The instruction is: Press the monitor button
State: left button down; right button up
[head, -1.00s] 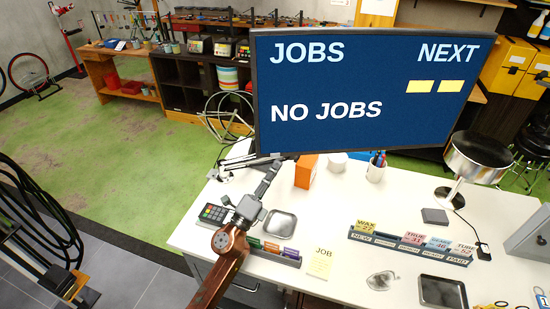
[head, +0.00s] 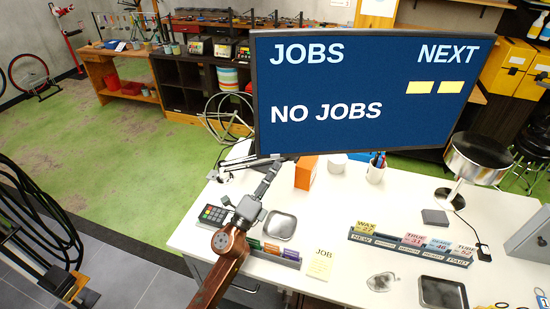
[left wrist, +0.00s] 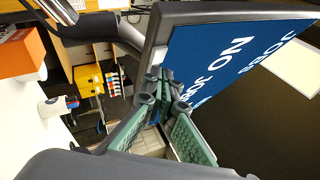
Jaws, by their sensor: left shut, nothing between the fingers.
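The monitor (head: 365,85) stands over the back of the white desk, its blue screen reading JOBS, NEXT and NO JOBS. It also shows in the left wrist view (left wrist: 215,65), seen from close at its edge. My left gripper (head: 280,162) is at the lower left edge of the monitor. In the left wrist view its fingers (left wrist: 162,82) are shut and empty, with the tips close to the dark frame. I cannot tell if they touch it. I cannot make out the button. My right gripper is not in view.
On the white desk (head: 210,235) are a card reader (head: 213,214), a metal tray (head: 280,226), an orange box (head: 306,172), a pen cup (head: 376,170) and a round lamp (head: 478,158). A labelled card rack (head: 410,247) stands right of the JOB note (head: 320,263).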

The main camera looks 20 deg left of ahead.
pick_arm(q)
jog(key=shift+w, duration=0.1)
dwell(0.4)
jog(key=shift+w+a, duration=0.15)
jog(key=shift+w, duration=0.35)
dwell(0.5)
jog(key=shift+s, duration=0.6)
jog(key=shift+d, duration=0.2)
jog(key=s, duration=0.2)
jog(key=s+d, duration=0.1)
jog(key=s+d+p, duration=0.1)
jog(key=s, duration=0.1)
jog(key=shift+s, duration=0.3)
jog(key=shift+d, duration=0.1)
